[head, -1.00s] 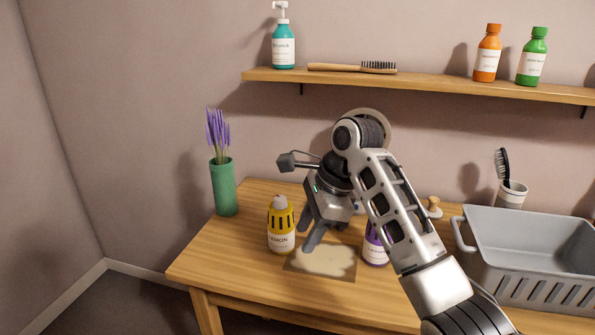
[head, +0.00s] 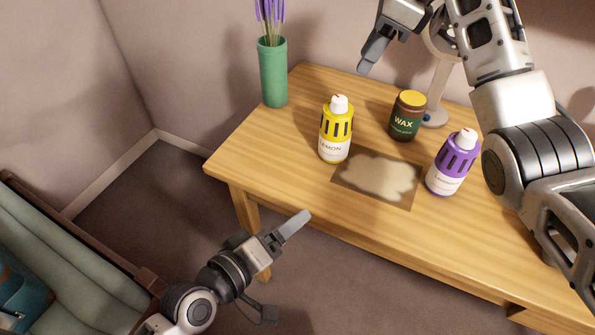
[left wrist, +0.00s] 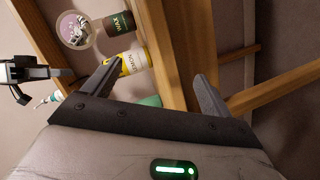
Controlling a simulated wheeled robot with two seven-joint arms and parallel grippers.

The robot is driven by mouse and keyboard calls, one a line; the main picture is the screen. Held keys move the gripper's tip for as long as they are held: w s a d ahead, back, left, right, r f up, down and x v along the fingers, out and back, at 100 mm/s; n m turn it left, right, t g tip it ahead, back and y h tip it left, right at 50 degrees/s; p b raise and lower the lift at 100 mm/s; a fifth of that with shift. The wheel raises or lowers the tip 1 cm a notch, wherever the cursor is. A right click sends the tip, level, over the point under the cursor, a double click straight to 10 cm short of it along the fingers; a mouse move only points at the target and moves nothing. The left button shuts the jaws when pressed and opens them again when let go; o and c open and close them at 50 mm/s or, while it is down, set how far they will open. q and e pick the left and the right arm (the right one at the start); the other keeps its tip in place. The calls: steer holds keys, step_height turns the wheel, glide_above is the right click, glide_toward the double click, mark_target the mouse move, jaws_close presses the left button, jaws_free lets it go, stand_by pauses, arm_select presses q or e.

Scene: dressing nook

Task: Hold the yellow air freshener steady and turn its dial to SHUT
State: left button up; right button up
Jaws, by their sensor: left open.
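The yellow air freshener (head: 336,136), labelled LEMON, stands upright on the table near its left end. Its white top (head: 339,104) carries a small red mark; the dial setting is too small to read. My left gripper (head: 298,222) is off the table's front edge, below and left of the freshener, not touching it. The left wrist view shows its jaws (left wrist: 155,72) open and empty, with the yellow freshener (left wrist: 128,63) beyond them. My right gripper (head: 368,62) is above the back of the table, apart from the freshener; only one finger shows clearly.
A brown WAX jar (head: 407,118) and a purple bottle (head: 453,166) stand right of the freshener. A stained mat (head: 347,197) lies in front. A green vase (head: 273,75) stands at the back left. A round mirror's stand (head: 438,100) is behind the jar.

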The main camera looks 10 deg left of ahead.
mark_target(339, 131)
arm_select(q)
steer(key=w+r+n+t, duration=0.1)
steer(key=w+n, duration=0.1)
steer(key=n, duration=0.5)
steer(key=w+d+r+n+t, duration=0.1)
steer(key=w+n, duration=0.2)
steer(key=n, duration=0.4)
steer(key=w+r+n+t+h, duration=0.1)
steer(key=w+r+n, duration=0.1)
steer(key=n, duration=0.5)
steer(key=shift+w+d, duration=0.25)
steer(key=shift+w, duration=0.4)
steer(key=n, duration=0.1)
steer(key=w+n, duration=0.1)
steer(key=n, duration=0.1)
steer(key=shift+a+f+y, duration=0.2)
steer(key=shift+y, duration=0.1)
steer(key=shift+w+d, duration=0.1)
steer(key=shift+w, duration=0.15)
steer(key=x, duration=1.5)
steer(key=shift+w+r, duration=0.2)
